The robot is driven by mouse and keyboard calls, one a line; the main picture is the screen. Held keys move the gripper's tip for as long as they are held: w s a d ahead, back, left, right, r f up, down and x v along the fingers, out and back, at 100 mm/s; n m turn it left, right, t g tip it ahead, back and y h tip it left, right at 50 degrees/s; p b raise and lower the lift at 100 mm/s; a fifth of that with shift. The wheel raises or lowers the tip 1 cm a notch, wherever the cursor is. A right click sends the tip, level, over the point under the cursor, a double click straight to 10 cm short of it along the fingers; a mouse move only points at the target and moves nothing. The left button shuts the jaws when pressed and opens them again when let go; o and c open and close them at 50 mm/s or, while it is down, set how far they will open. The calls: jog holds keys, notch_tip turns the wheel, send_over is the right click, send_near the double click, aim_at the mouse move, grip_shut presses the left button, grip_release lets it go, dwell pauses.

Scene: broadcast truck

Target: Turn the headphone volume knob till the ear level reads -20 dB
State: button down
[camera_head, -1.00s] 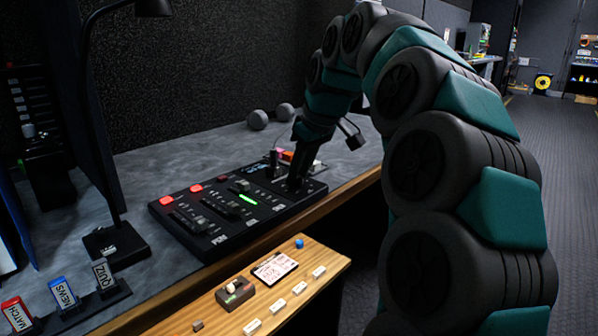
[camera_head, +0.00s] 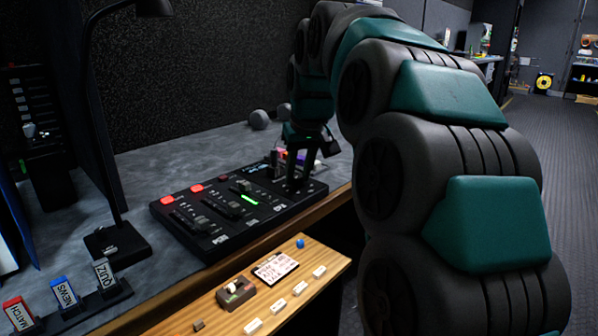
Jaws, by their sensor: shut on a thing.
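The black mixing console (camera_head: 170,216) lies on the grey desk, with red buttons, faders and a lit green strip (camera_head: 249,199) on its top. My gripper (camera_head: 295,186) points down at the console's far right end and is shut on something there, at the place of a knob. The headphone volume knob itself is hidden behind my gripper fingers. A small dark display (camera_head: 258,170) with faint bluish marks sits near the console's back edge; its reading is too small to make out.
A wooden pull-out shelf (camera_head: 325,262) in front holds a small lever box (camera_head: 235,292), a note card (camera_head: 275,268) and several white tags. A desk lamp (camera_head: 117,241) and labelled blocks MATCH, NEWS and QUIZ (camera_head: 104,273) stand left.

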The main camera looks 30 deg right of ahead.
jog(key=shift+m, duration=0.3)
jog(key=c, duration=0.6)
grip_release()
jog(key=v, duration=0.8)
jog(key=shift+p, duration=0.3)
jog(key=shift+f, duration=0.1)
